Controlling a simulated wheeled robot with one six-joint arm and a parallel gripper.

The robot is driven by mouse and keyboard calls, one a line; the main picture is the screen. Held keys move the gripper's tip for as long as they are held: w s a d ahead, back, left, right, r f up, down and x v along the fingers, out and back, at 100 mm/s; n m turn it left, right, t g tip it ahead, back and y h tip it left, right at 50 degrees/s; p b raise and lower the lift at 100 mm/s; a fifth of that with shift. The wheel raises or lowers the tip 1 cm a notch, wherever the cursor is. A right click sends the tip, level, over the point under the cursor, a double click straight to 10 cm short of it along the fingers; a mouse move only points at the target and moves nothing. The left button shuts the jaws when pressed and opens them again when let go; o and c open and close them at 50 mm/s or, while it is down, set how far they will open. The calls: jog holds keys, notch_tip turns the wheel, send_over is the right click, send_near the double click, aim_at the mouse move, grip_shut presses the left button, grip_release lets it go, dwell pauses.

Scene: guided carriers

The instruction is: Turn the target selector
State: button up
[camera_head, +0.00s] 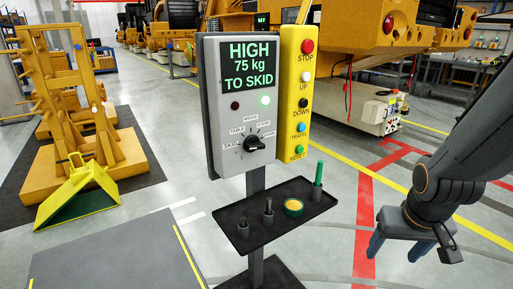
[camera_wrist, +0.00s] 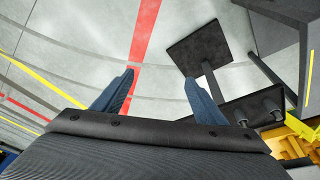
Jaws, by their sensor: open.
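The target selector (camera_head: 254,143) is a black rotary knob low on a grey control panel (camera_head: 224,141). Small labels fan around it; SKID and TABLE read on its left. Its exact pointing is too small to tell. The panel's display (camera_head: 248,65) reads "HIGH 75 kg TO SKID". A green lamp (camera_head: 265,100) is lit beside a dark red one (camera_head: 235,105). My gripper (camera_head: 398,249) is open and empty, pointing down, well right of the panel and lower than the knob. In the wrist view its blue fingers (camera_wrist: 158,78) are apart over bare floor; the knob does not show there.
A yellow button strip (camera_head: 292,95) adjoins the panel's right side. A black tray (camera_head: 262,236) below holds a green upright stick, a yellow-green round item and two dark holders. The stand's base plate (camera_wrist: 200,48) shows in the wrist view. Floor between gripper and stand is clear.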

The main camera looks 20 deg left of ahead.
jog(key=w+a+n+t+y, duration=0.1)
jog(key=w+a+n+t, duration=0.15)
jog(key=w+a, duration=0.4)
jog(key=n+t+y+p, duration=0.4)
jog(key=n+t+y, duration=0.15)
jog(key=y, duration=0.75)
send_near(258, 146)
jog(key=a+m, duration=0.1)
jog(key=shift+t, duration=0.3)
jog(key=p+x, duration=0.1)
jog(key=x, duration=0.6)
jog(key=shift+w+f, duration=0.15)
jog(key=shift+w, duration=0.1)
jog(key=c, duration=1.1)
jog(key=shift+o, duration=0.2)
